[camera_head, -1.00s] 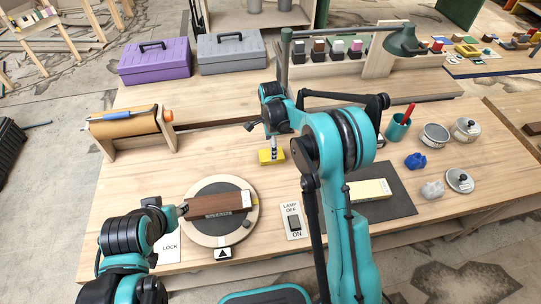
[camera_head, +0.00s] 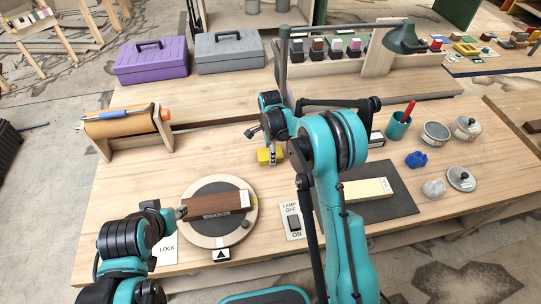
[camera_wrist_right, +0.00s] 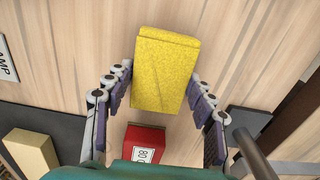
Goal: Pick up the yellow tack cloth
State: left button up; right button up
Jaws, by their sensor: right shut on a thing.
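The yellow tack cloth (camera_head: 263,155) is a small block-like piece on the bench, behind the turntable and partly hidden by my gripper in the head view. In the right wrist view the cloth (camera_wrist_right: 165,72) sits between the finger pads. My right gripper (camera_head: 271,158) is shut on it, with a finger on each side (camera_wrist_right: 162,105). Whether the cloth is clear of the bench I cannot tell. My left gripper (camera_head: 181,212) is at the left end of a brown block (camera_head: 215,204) on the round turntable (camera_head: 219,242); its jaw state is unclear.
A red block labelled 80 (camera_wrist_right: 145,142) lies close to the cloth in the wrist view. A dark mat with a pale yellow block (camera_head: 367,189) is to the right. A lamp switch (camera_head: 293,221) is in front. A paper roll (camera_head: 120,124) stands back left.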

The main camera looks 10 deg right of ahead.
notch_tip(320, 180, up, 5)
jog(key=shift+f+p, duration=0.2)
jog(key=shift+p, duration=0.75)
jog(key=s+d+r+p, duration=0.2)
jog(key=s+d+r, duration=0.2)
jog(key=d, duration=0.7)
notch_tip(320, 180, up, 2)
jog(key=shift+r+p, duration=0.2)
jog(key=shift+p, duration=0.15)
